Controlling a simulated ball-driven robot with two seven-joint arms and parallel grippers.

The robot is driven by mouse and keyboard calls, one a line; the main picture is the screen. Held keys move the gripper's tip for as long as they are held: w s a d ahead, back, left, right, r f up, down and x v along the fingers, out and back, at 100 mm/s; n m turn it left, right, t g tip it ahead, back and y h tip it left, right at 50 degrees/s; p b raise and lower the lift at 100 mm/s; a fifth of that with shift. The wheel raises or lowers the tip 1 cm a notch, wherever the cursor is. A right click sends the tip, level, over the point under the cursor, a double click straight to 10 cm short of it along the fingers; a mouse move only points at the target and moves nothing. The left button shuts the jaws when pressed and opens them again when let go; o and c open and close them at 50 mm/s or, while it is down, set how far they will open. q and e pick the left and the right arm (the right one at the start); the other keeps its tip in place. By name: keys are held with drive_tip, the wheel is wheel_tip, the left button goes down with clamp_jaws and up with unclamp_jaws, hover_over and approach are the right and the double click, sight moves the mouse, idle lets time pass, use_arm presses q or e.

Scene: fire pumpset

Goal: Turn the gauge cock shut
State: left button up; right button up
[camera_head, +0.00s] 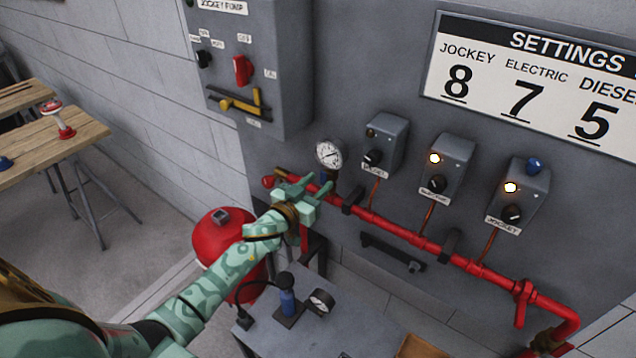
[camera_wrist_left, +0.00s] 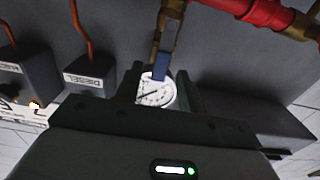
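The round white-faced pressure gauge (camera_head: 329,153) stands above the left part of the red pipe (camera_head: 395,228). In the left wrist view, the gauge (camera_wrist_left: 156,93) shows beyond and between my fingers. The gauge cock (camera_wrist_left: 167,35) is a brass fitting there, with a flat blue lever (camera_wrist_left: 161,66) that lies in line with it. My left gripper (camera_head: 316,182) is just below the gauge, its fingers apart. In the wrist view, the left gripper (camera_wrist_left: 158,90) has one finger on each side of the lever's end, with gaps visible. In the head view the lever cannot be made out. My right gripper is not visible.
Three grey switch boxes, one of them here (camera_head: 384,143), hang above the pipe. A grey control panel (camera_head: 250,60) is at upper left. A red tank (camera_head: 222,245) and a grey stand with a blue-handled item (camera_head: 287,300) are below. A wooden table (camera_head: 50,147) stands left.

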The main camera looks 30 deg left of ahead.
use_arm(q)
drive_tip(key=shift+w, duration=0.55)
clamp_jaws()
drive_tip(key=a+f+n+p, duration=0.1)
drive_tip(key=a+f+n, duration=0.4)
drive_tip(key=n, duration=1.3)
drive_tip(key=shift+w+f, duration=0.2)
drive_tip(key=shift+w, duration=0.1)
drive_tip(key=shift+a, duration=0.1)
